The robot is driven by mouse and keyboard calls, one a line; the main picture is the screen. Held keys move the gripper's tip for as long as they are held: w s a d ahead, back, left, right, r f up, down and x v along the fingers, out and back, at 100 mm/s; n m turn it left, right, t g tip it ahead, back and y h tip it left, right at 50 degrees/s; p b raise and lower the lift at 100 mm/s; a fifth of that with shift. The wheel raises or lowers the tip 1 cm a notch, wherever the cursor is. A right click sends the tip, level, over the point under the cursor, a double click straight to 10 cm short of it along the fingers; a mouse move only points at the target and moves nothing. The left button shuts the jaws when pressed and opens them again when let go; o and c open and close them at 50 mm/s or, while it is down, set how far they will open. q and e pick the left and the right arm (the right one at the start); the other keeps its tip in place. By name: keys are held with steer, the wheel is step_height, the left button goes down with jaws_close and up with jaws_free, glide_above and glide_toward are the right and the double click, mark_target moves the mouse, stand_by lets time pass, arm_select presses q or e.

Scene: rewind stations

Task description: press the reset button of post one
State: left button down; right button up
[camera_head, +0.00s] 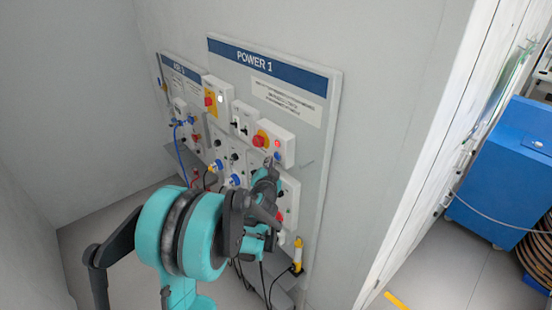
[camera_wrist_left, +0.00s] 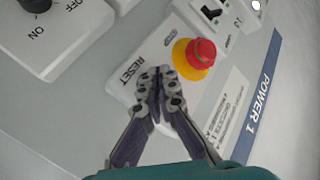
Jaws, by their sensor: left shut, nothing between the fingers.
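The POWER 1 panel (camera_head: 318,165) stands against the wall, with a blue title strip. On it is a white box (camera_head: 286,150) with a red mushroom knob (camera_head: 260,139) on a yellow base. The left wrist view shows this knob (camera_wrist_left: 201,52) and the box's RESET label (camera_wrist_left: 132,68). My left gripper (camera_head: 271,163) is shut and empty, its fingertips in front of that box. In the left wrist view the fingertips (camera_wrist_left: 156,73) lie just beside the label, covering the spot next to it. The reset button is hidden there; I cannot tell whether they touch it. My right gripper is not in view.
A second panel (camera_head: 181,68) with knobs and cables stands left of POWER 1. A box with an ON/OFF knob (camera_wrist_left: 36,3) is at the top left of the left wrist view. A doorway edge (camera_head: 425,150) and a blue cabinet (camera_head: 508,165) are to the right.

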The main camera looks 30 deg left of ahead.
arm_select(q)
steer(key=shift+w+d, duration=0.2)
steer(key=shift+w, duration=0.3)
stand_by(0.7)
steer(key=shift+s, duration=0.1)
steer(key=shift+s+a+b, duration=0.3)
steer(key=shift+s, duration=0.4)
steer(key=s, duration=0.1)
steer(key=s+a, duration=0.1)
steer(key=s, duration=0.1)
steer(key=s+a, duration=0.1)
steer(key=shift+s, duration=0.3)
steer(key=shift+d+b, duration=0.1)
steer(key=shift+b, duration=0.25)
stand_by(0.5)
